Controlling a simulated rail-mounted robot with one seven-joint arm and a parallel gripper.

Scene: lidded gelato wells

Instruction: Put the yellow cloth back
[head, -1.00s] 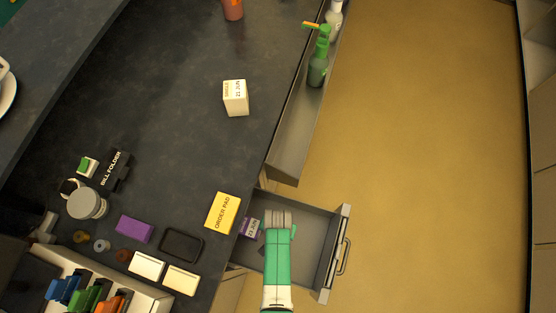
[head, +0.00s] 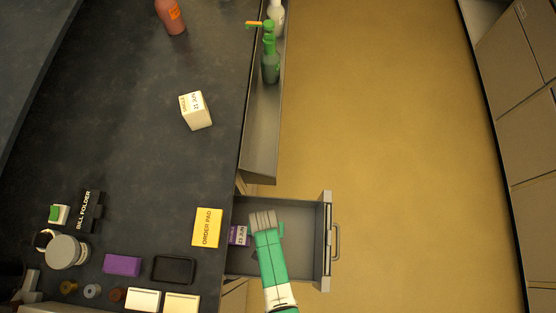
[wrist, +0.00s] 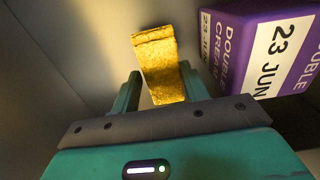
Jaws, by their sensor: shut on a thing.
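The yellow cloth (wrist: 158,62) is a folded strip between the two fingers of my gripper (wrist: 158,92) in the wrist view. My gripper is shut on it, with the cloth's upper end standing out past the fingertips. In the head view my gripper (head: 262,220) is inside the open drawer (head: 300,262), near its back left part, and it hides the cloth. A purple and white box (wrist: 265,45) marked 23 JUN stands in the drawer close to the right of the cloth; it also shows in the head view (head: 238,235).
On the dark counter (head: 130,150) left of the drawer lie a yellow order pad (head: 207,228), a black tray (head: 173,270) and a purple block (head: 122,264). A white box (head: 195,110) stands further back. A side rail (head: 262,130) holds a green spray bottle (head: 270,60). The drawer's right part is bare.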

